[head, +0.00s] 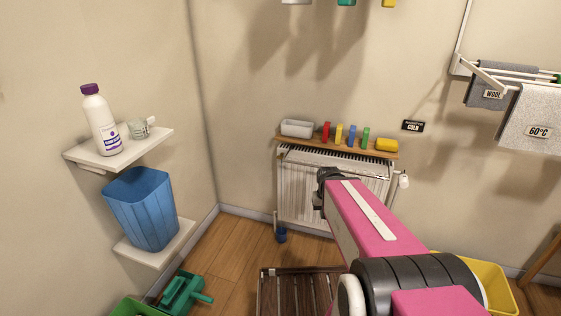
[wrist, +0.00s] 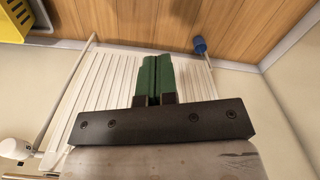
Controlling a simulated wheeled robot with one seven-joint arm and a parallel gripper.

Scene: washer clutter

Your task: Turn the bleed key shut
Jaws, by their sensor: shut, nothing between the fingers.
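The white radiator (head: 300,190) stands against the back wall under a wooden shelf. It fills the middle of the wrist view (wrist: 90,95), seen close up. My gripper's green fingers (wrist: 157,62) are pressed together with nothing between them, in front of the radiator's ribs. In the head view only its dark end (head: 323,185) shows past my pink arm, before the radiator. I cannot make out a bleed key in either view. A blue piece (head: 281,235) is at the radiator's lower left; it also shows in the wrist view (wrist: 200,46), apart from the fingers.
A white valve knob (head: 403,181) is at the radiator's right side. The wooden shelf (head: 310,143) carries a pale tray, several coloured blocks and a yellow sponge. A yellow basket (head: 490,285) and a dark slatted rack (head: 285,290) are on the floor. A blue bin (head: 143,208) is at left.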

